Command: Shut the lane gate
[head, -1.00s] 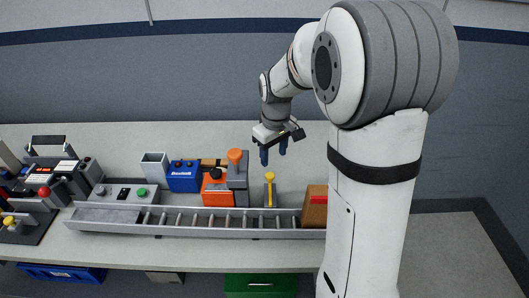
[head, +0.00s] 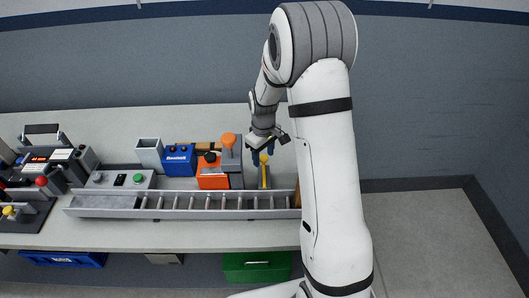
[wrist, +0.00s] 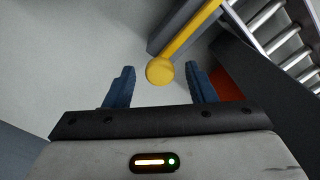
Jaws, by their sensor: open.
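The lane gate shows as a yellow bar with a round yellow knob (head: 264,158) on a grey mount, at the back side of the roller lane near its right part. In the wrist view the yellow knob (wrist: 160,71) lies between and just beyond my fingertips, with the yellow bar running up and right from it. My gripper (head: 262,157) is open, its two blue fingers (wrist: 160,83) on either side of the knob's line. I cannot tell whether either finger touches the knob.
The roller lane (head: 180,214) runs along the bench front. An orange-and-grey device (head: 231,155), an orange box (head: 212,178), a blue box (head: 179,160) and a grey bin (head: 149,153) stand left of the gate. A control box with a green button (head: 138,178) is further left. My arm hides the lane's right end.

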